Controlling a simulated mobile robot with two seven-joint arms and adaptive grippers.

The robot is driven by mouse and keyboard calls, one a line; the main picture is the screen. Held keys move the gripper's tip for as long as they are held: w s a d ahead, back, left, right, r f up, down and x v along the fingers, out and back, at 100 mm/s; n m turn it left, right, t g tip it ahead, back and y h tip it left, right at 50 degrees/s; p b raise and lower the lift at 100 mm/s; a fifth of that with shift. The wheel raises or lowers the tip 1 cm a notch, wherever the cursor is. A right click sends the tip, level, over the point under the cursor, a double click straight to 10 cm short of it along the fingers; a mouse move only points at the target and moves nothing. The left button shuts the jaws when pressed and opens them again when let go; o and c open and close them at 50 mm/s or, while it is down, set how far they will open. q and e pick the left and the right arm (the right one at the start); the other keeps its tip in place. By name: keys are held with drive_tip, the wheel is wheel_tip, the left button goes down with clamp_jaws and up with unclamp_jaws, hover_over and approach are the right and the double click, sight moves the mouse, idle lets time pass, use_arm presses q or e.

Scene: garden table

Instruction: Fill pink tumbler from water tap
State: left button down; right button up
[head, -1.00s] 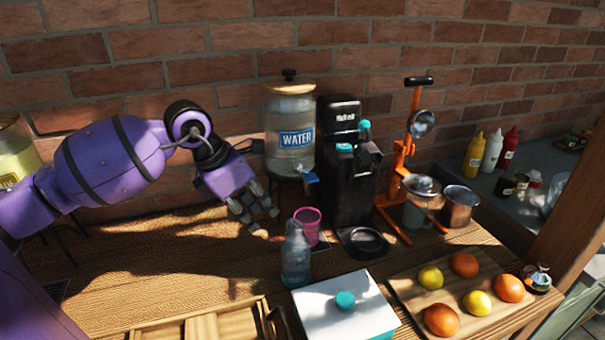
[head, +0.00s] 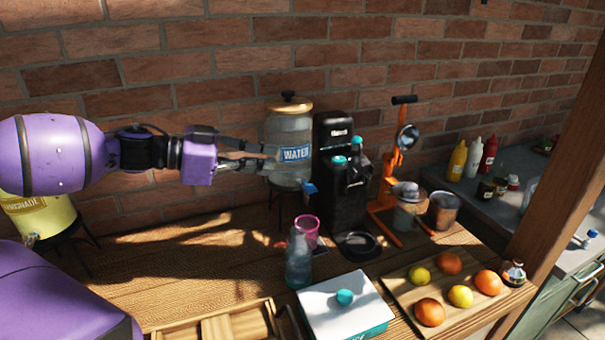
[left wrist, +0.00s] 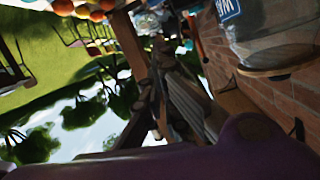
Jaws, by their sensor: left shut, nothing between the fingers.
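The pink tumbler (head: 309,226) stands on the wooden table below the tap, partly hidden by a clear bottle (head: 299,262) in front of it. The glass water dispenser (head: 290,130), with a WATER label and wooden lid, stands on a stand by the brick wall. Its blue tap (head: 310,187) is at the lower front. My left gripper (head: 268,160) is shut and empty, level with the dispenser's label and overlapping its left side in the head view; I cannot tell if they touch. The dispenser (left wrist: 275,45) also shows in the left wrist view. My right gripper is not in view.
A black drink machine (head: 338,190) and an orange press (head: 390,190) stand right of the dispenser. A white box (head: 345,310) and a board (head: 405,285) with fruit lie in front. A lemonade dispenser (head: 35,222) is at the left. The table's left middle is clear.

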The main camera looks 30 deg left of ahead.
use_arm(q)
drive_tip(key=n, duration=0.1)
drive_tip(key=w+a+n, duration=0.1)
drive_tip(key=n, duration=0.1)
drive_tip(key=shift+w+a+r+t+y, duration=0.1)
drive_tip(key=shift+r+t+y, duration=0.1)
drive_tip(key=shift+t+y, duration=0.15)
